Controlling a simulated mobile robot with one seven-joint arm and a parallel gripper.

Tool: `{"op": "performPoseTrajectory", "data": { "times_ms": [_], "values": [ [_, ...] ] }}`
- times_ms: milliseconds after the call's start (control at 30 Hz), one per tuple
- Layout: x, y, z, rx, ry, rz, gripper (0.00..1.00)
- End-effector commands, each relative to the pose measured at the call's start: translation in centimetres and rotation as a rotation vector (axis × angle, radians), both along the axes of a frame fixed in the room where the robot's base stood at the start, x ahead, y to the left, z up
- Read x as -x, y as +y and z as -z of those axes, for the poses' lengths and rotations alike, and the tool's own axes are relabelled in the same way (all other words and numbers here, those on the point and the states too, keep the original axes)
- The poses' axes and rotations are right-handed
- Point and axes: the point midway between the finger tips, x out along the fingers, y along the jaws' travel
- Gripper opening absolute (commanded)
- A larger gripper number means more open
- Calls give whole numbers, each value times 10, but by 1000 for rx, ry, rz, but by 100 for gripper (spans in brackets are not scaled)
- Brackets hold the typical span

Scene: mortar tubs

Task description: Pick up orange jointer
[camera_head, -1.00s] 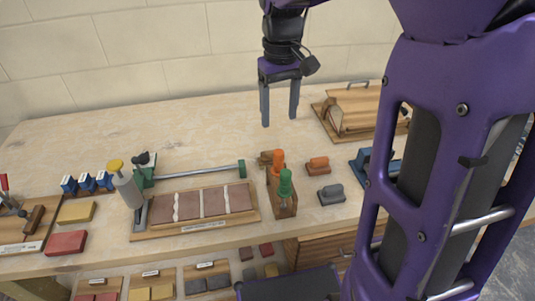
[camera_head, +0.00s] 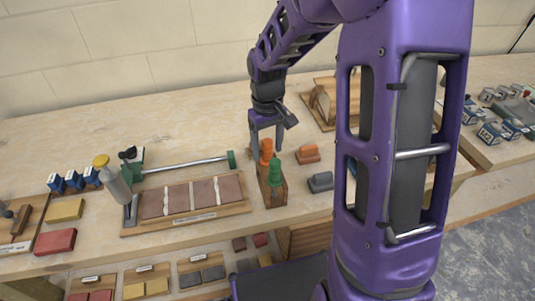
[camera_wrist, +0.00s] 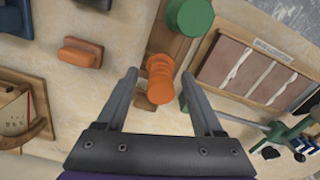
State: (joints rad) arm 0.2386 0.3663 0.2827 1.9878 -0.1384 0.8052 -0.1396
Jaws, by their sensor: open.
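The orange jointer (camera_head: 266,152) stands handle up in a wooden holder (camera_head: 273,196), beside a green-handled tool (camera_head: 275,172). In the wrist view the ridged orange handle (camera_wrist: 160,76) shows between the fingertips, nearer the right finger, with the green handle (camera_wrist: 190,15) beyond it. My gripper (camera_head: 266,147) is open over the jointer, one finger to each side of its handle in the picture. It also shows open in the wrist view (camera_wrist: 159,76). I see no clear contact. The jointer's lower part is hidden in the holder.
An orange block tool (camera_head: 307,153) and a grey block tool (camera_head: 320,182) lie just right of the holder. A board with brown bricks (camera_head: 235,209) is at left, with a metal bar (camera_head: 190,164) behind it. The back left tabletop is clear.

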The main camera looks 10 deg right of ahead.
Motion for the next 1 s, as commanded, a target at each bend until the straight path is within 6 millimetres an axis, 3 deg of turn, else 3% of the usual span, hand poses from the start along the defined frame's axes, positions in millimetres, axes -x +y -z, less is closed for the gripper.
{"op": "performPoseTrajectory", "data": {
  "times_ms": [100,367,733,1000],
  "values": [
    [1,0,12,1,2,-1,69],
    [1,0,13,1,0,-1,69],
    [1,0,13,1,0,0,2],
    [1,0,13,1,0,0,0]
  ]
}}
